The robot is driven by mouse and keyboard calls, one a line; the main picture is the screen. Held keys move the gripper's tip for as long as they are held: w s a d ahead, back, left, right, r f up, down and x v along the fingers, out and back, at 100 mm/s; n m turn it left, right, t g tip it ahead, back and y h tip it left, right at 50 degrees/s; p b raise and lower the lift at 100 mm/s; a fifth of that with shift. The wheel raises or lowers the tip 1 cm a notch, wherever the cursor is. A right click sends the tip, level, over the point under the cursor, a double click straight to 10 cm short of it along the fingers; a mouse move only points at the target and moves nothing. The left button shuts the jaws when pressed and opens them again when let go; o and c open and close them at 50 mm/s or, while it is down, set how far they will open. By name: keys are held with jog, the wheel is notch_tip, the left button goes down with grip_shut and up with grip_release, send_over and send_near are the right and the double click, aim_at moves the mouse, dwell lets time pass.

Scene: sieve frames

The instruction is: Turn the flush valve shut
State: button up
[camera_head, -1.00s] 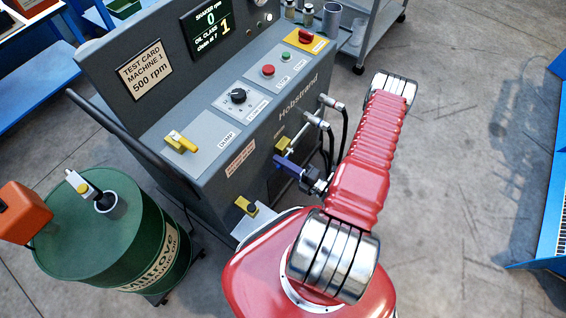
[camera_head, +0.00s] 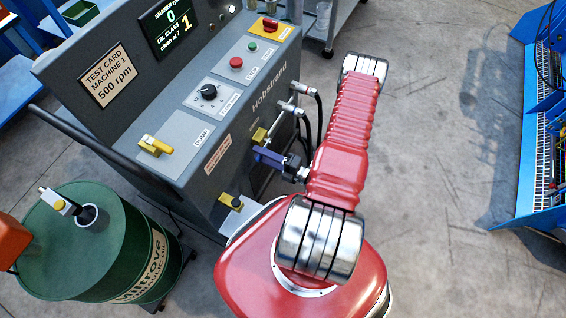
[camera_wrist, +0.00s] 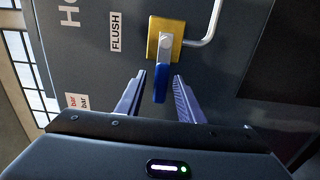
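The flush valve shows in the wrist view as a yellow square plate (camera_wrist: 164,52) with a grey hub and a blue handle (camera_wrist: 161,84). The handle points from the hub toward my gripper. A FLUSH label (camera_wrist: 116,31) is left of it. My gripper (camera_wrist: 160,80) is open, one finger on each side of the handle, with a visible gap on both sides. In the head view, my gripper (camera_head: 268,155) is at the front of the grey machine, beside the yellow plate (camera_head: 259,135). The handle is not clear there.
A bent metal pipe (camera_wrist: 211,27) runs close to the valve. Hoses (camera_head: 318,125) hang from the machine front (camera_head: 225,140). A yellow-handled drain valve (camera_head: 230,202) sits lower left. A green oil drum (camera_head: 100,240) stands left. Floor at right is clear up to the blue rack.

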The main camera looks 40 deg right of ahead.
jog(key=v, duration=1.3)
dwell(0.4)
jog(key=shift+s+f, duration=0.1)
jog(key=shift+s, duration=0.05)
dwell(0.5)
